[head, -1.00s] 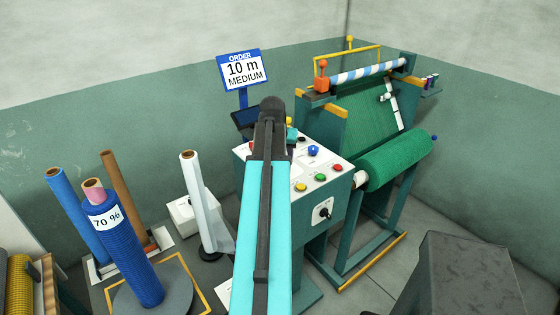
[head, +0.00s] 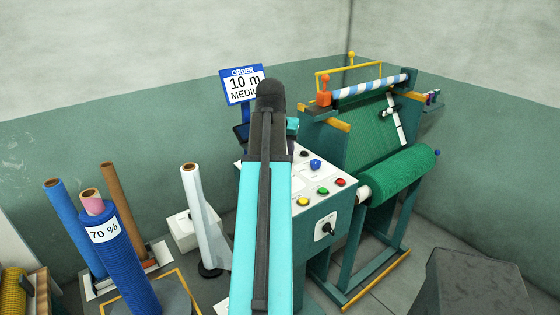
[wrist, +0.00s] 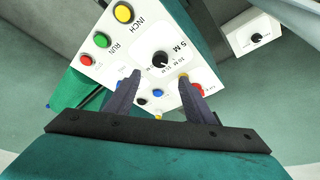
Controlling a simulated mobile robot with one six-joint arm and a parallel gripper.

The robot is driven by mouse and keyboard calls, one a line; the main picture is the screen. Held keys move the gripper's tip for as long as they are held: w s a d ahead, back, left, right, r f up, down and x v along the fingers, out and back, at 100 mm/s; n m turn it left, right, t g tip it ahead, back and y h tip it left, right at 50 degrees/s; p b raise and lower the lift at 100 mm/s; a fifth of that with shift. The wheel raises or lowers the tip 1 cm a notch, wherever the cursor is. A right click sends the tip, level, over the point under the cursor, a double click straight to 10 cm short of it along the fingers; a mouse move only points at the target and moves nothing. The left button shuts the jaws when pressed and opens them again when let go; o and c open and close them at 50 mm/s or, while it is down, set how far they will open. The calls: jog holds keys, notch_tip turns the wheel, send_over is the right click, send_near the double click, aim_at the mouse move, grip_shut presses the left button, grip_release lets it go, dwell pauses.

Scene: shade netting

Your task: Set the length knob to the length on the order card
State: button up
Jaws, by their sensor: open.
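The order card (head: 238,92) stands on a post behind the console and reads "10 m" and "MEDIU", its last letter hidden by my arm. The length knob (wrist: 161,60) is a black dial on the white panel (wrist: 128,50) in the wrist view, with small printed metre labels, including what looks like "5 M", around it. I cannot tell which mark its pointer meets. My gripper (wrist: 160,78) is open and empty, its two dark fingertips pointing at the panel close to the knob, one to each side of it. In the head view my arm hides the knob.
Yellow (head: 303,202), green (head: 323,191) and red (head: 340,182) buttons line the console's front edge. A black switch (head: 326,229) is on its front face. A white box with another knob (wrist: 256,37) stands apart. Netting rolls (head: 122,262) stand at left.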

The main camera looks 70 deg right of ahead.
jog(key=shift+v, duration=0.95)
